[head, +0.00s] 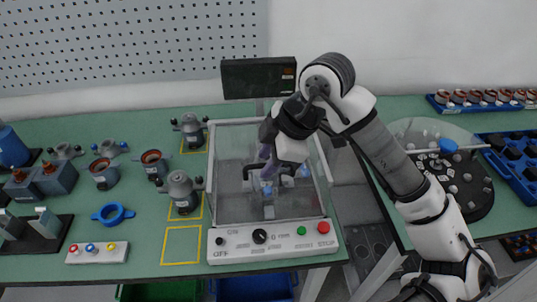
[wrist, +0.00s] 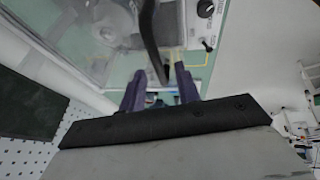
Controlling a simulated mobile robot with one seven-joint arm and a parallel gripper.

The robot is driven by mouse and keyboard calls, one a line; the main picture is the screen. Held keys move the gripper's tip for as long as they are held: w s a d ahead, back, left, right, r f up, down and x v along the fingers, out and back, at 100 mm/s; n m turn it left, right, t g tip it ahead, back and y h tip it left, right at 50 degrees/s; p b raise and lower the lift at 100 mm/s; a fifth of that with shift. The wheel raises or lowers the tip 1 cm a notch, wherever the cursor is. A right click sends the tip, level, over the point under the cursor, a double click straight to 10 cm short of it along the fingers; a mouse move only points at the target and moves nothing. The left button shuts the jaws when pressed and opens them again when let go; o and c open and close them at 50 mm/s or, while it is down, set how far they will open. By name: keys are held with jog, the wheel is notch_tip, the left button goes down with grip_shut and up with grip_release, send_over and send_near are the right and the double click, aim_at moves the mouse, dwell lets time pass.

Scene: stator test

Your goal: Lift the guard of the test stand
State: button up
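The test stand (head: 275,243) has a pale front panel with knobs, a green button and a red STOP button. Its clear guard (head: 232,150) is down over the stand, with blurry parts visible through it. A dark handle bar (head: 247,172) shows at the guard, and a black bar, likely this handle, also shows in the wrist view (wrist: 150,35). My gripper (head: 266,165), with purple fingers, is over the guard at the handle. In the wrist view its fingers (wrist: 160,82) are apart, with the bar's end between or just beyond them. I cannot tell whether they touch it.
A dark screen (head: 258,77) stands behind the stand. Motor parts, a blue ring (head: 113,214) and a button box (head: 97,252) lie to the left. A round black tray (head: 455,180) is at the right. A yellow-outlined square (head: 182,244) is empty.

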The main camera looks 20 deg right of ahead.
grip_shut()
jog(key=shift+r, duration=0.1)
dwell(0.3)
